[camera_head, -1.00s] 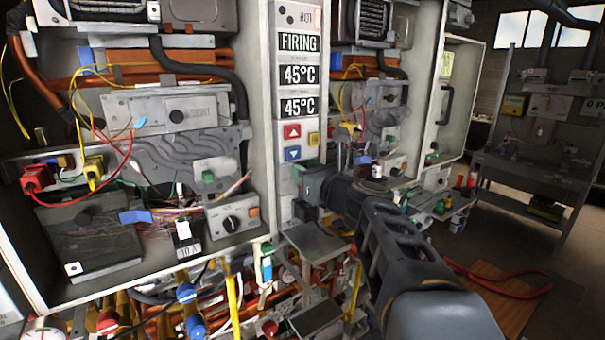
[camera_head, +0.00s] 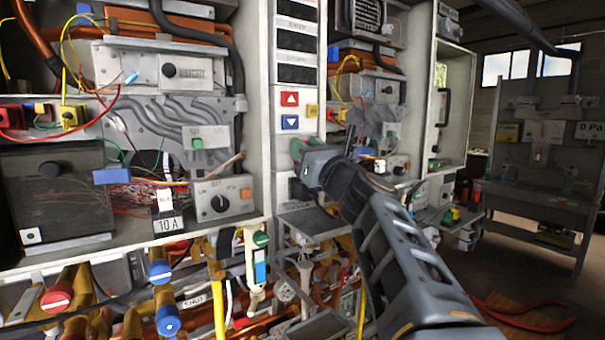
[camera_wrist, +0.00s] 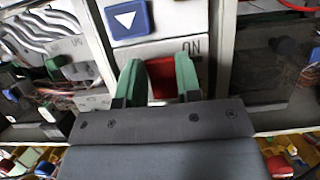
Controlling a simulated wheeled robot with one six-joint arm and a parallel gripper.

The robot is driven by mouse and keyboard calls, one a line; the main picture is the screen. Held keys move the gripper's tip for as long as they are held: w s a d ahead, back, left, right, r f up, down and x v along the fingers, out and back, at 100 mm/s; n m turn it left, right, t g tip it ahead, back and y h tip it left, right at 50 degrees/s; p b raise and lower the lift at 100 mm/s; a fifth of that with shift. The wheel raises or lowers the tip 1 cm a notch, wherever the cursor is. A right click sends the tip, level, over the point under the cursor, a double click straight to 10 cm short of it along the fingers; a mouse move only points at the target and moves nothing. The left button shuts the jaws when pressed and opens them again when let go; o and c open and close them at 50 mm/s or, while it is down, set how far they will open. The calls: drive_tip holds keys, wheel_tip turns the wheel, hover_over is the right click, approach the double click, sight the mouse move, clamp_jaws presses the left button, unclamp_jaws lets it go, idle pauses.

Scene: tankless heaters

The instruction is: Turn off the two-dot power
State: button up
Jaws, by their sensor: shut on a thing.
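A red power switch (camera_wrist: 161,76) sits on a white panel (camera_wrist: 186,36) marked "ON", below a blue down-arrow button (camera_wrist: 126,20). My gripper (camera_wrist: 160,78) has its green fingers on either side of the red switch, and it is shut on it. In the head view my gripper (camera_head: 298,150) reaches the control panel just below the blue down-arrow button (camera_head: 290,122) and hides the switch. The display windows (camera_head: 296,40) above are dark. I cannot make out any dot marking.
An open heater cabinet with a black knob (camera_head: 218,203) and wiring stands left; another is behind the arm. A metal shelf (camera_head: 310,219) juts out below the panel. Valves and pipes (camera_head: 160,272) hang beneath. Floor is open at the right.

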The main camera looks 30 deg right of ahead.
drive_tip(key=shift+s+r+b, duration=0.1)
drive_tip(key=shift+b, duration=0.3)
drive_tip(key=o, duration=0.9)
drive_tip(key=shift+f, duration=0.2)
